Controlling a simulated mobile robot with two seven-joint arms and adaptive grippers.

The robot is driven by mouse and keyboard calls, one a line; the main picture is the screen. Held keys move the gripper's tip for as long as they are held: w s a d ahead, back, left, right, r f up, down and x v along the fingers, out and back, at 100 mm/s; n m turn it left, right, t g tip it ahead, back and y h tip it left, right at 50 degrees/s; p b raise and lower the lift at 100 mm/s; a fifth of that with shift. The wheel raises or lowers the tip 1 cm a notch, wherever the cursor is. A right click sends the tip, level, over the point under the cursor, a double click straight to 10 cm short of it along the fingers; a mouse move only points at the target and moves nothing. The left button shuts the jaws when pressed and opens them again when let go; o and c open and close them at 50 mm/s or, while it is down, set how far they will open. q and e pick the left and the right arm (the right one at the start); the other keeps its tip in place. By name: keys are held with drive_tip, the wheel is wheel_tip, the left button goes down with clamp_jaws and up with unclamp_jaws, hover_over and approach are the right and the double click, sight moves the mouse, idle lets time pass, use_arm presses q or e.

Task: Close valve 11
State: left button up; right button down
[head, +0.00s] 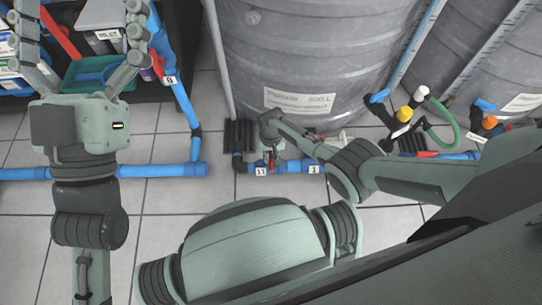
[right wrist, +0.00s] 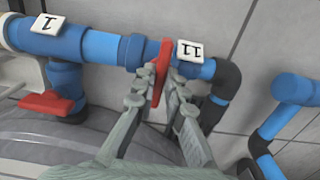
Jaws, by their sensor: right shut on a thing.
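Valve 11 is on a blue pipe at the foot of the grey tank, beside a white tag marked 11 (head: 261,171); the tag also shows in the right wrist view (right wrist: 190,53). Its red handle (right wrist: 162,70) stands crosswise to the pipe in the right wrist view. My right gripper (right wrist: 160,80) is shut on this handle, one finger on each side. In the head view the right gripper (head: 271,150) reaches down to the pipe and partly hides the valve. My left gripper (head: 82,10) is open and empty at the upper left.
The grey tank (head: 310,55) stands right behind the valve. A valve with a red handle (right wrist: 50,103) and tag 1 (right wrist: 54,25) is close by. Blue pipe (head: 160,170) runs along the floor to the left. A green hose (head: 440,128) is at right. The tiled floor in front is free.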

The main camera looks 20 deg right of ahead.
sight(271, 158)
drive_tip(key=shift+s, duration=0.1)
drive_tip(key=c, duration=1.6)
unclamp_jaws()
drive_tip(key=shift+r, duration=0.1)
wheel_tip(271, 158, up, 12)
drive_tip(key=shift+f, duration=0.15)
